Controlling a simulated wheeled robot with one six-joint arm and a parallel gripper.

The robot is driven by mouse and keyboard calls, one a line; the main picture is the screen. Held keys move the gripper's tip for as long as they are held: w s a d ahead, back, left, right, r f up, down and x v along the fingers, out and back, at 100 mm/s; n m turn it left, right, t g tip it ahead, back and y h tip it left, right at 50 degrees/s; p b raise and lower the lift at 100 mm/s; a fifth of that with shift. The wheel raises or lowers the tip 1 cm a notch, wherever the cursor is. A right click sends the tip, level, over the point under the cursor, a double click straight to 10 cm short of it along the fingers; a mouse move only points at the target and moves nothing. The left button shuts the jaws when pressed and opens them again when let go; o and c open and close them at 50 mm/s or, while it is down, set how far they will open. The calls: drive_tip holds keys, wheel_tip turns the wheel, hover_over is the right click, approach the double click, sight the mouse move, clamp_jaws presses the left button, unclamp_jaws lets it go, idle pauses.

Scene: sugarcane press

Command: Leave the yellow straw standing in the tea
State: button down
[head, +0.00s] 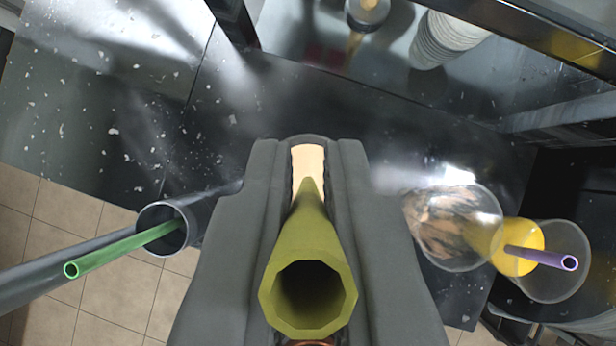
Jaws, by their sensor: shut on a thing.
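My gripper (309,150) is shut on the yellow straw (310,262), seen in the middle of the head view. The straw's open upper end faces the camera, and the rest runs away between the fingers. Its far end is hidden by the fingers. A pale strip shows between the fingertips; I cannot tell what it is. A clear glass (428,228) with brownish, patchy contents is to the right of my gripper, apart from the straw. It may hold the tea; its contents are not clear.
Right of that glass, another clear glass (574,285) holds a yellow drink (519,240) and a purple straw (540,257). Stacked white cups (447,40) stand at the back. The dark speckled counter (120,115) has free room at left.

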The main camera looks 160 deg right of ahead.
drive_tip(key=shift+f, duration=6.3)
drive_tip(key=c, duration=1.5)
unclamp_jaws()
drive_tip(key=shift+o, duration=0.2)
drive_tip(key=shift+r, duration=0.15)
drive_tip(key=shift+r, duration=3.4)
